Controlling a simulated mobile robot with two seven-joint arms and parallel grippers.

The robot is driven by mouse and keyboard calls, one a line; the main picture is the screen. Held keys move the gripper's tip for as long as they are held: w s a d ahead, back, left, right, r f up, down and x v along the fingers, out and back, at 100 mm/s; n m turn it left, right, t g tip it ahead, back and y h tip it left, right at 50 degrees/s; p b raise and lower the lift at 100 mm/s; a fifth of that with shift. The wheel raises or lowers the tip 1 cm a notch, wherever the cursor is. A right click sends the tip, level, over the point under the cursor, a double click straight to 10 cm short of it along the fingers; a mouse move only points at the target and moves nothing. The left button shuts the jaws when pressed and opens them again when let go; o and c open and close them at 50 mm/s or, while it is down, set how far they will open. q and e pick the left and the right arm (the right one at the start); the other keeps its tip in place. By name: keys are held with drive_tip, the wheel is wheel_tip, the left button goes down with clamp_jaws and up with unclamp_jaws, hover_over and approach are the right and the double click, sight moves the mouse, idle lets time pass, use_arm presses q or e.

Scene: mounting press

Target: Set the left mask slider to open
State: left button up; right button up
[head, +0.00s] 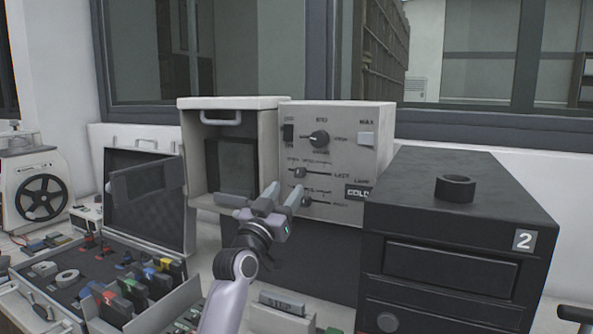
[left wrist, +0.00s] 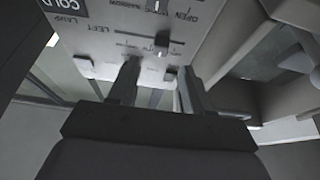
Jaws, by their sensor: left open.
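The grey control panel (head: 345,120) faces me on the pale instrument. Its left mask slider is the knob (head: 300,172) on the upper slot, in the row marked LEFT. The knob sits toward the left part of that slot; I cannot read its exact stop. The left wrist view shows the panel upside down, with the left slider knob (left wrist: 162,42) just beyond my fingertips. My left gripper (head: 283,192) is open and empty, low in front of the panel. Its two fingers also show in the left wrist view (left wrist: 159,85). A second slider knob (head: 305,201) is on the lower slot.
A dial (head: 319,138) and a pale switch (head: 366,138) are higher on the panel. A black cabinet marked 2 (head: 460,215) stands close at the right. An open grey compartment (head: 230,103) is left of the panel. An open case (head: 70,270) of coloured parts is at lower left.

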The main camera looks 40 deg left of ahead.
sight(297, 174)
use_arm(q)
drive_tip(key=shift+p+x, duration=0.7)
drive_tip(key=shift+x, duration=2.55)
drive_tip(key=shift+c, duration=0.3)
drive_tip(key=shift+a, duration=0.1)
clamp_jaws()
